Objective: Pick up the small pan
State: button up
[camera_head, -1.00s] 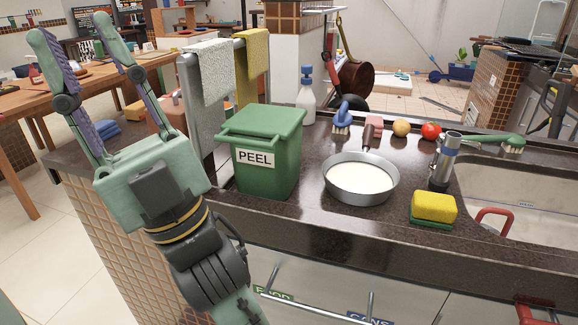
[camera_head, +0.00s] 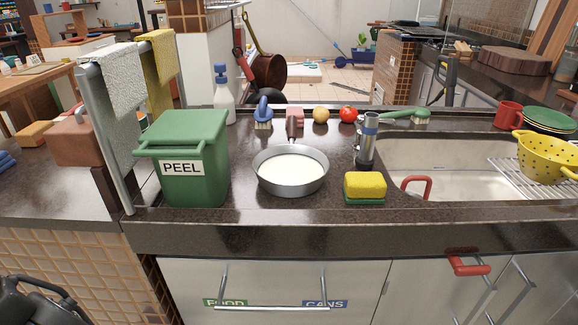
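The small pan (camera_head: 291,186) is a round grey metal pan with a pale, cream-coloured inside. It sits upright on the dark counter, right of the green PEEL bin. Its reddish-brown handle (camera_head: 292,127) points away to the back, towards a pinkish block-like item. My gripper is outside the view. Only a dark part of my arm shows at the bottom left corner.
The green bin (camera_head: 189,184) stands left of the pan, with a towel rack (camera_head: 106,146) beyond it. A brush, potato and tomato lie behind.

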aim_at(291, 170)
jog(key=i+j, duration=0.1)
jog(key=j, duration=0.3)
jog(key=i+j, duration=0.1)
jog(key=j, duration=0.35)
jog(key=j+z, duration=0.7)
jog(key=z, duration=1.1)
jog(key=j, duration=1.25)
jog(key=k+u, duration=0.05)
jog(key=k, duration=0.05)
